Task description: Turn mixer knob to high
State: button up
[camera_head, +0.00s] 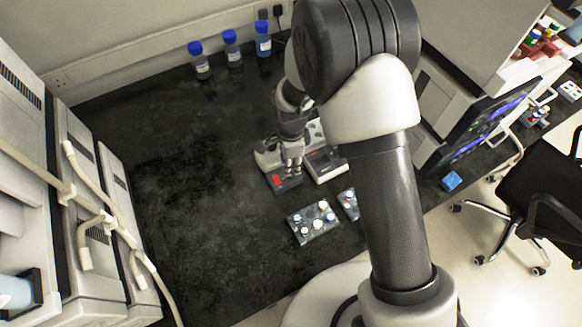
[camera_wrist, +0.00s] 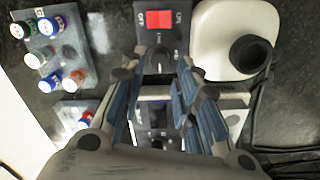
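The mixer has a white body with a round black cup (camera_wrist: 248,54) on top, seen at the upper right of the wrist view. A dark panel beside it carries a red on/off switch (camera_wrist: 160,19) and a dark round knob (camera_wrist: 159,60). My gripper (camera_wrist: 160,65) has its two fingers apart, one on each side of the knob, with gaps visible. Whether the fingertips are level with the knob is unclear. In the head view my gripper (camera_head: 291,165) points down over the mixer, near the red switch (camera_head: 286,183); the knob is hidden there.
A second device (camera_wrist: 160,118) with a small display lies behind my fingers in the wrist view. A rack of capped vials (camera_head: 314,222) stands in front, with another rack (camera_head: 349,204) beside it. Blue-capped bottles (camera_head: 231,48) stand at the back. The left bench area is clear.

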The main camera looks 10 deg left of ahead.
notch_tip(320, 180, up, 8)
jog(key=shift+s+f, duration=0.1)
dwell(0.7)
